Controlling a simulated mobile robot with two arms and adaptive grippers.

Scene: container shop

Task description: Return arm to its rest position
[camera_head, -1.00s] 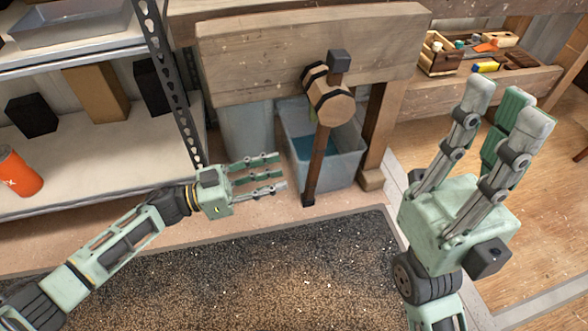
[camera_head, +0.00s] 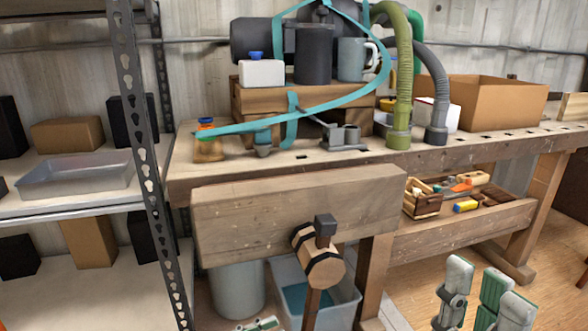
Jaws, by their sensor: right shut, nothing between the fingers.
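My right gripper (camera_head: 488,287) shows at the bottom right. Only its pale green and grey fingers are in view, pointing up. It is shut with nothing between the fingers, and its palm and arm are below the frame. My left gripper (camera_head: 262,324) shows only as a sliver of fingers at the bottom edge, below the bench vise. Whether it is open or shut cannot be told.
A wooden workbench (camera_head: 345,160) with a wooden vise (camera_head: 300,212) stands ahead. Grey bins (camera_head: 238,290) sit beneath it. A small wooden crate (camera_head: 422,204) is on the lower shelf. A metal shelving unit (camera_head: 140,140) stands at left. Wood floor shows at right.

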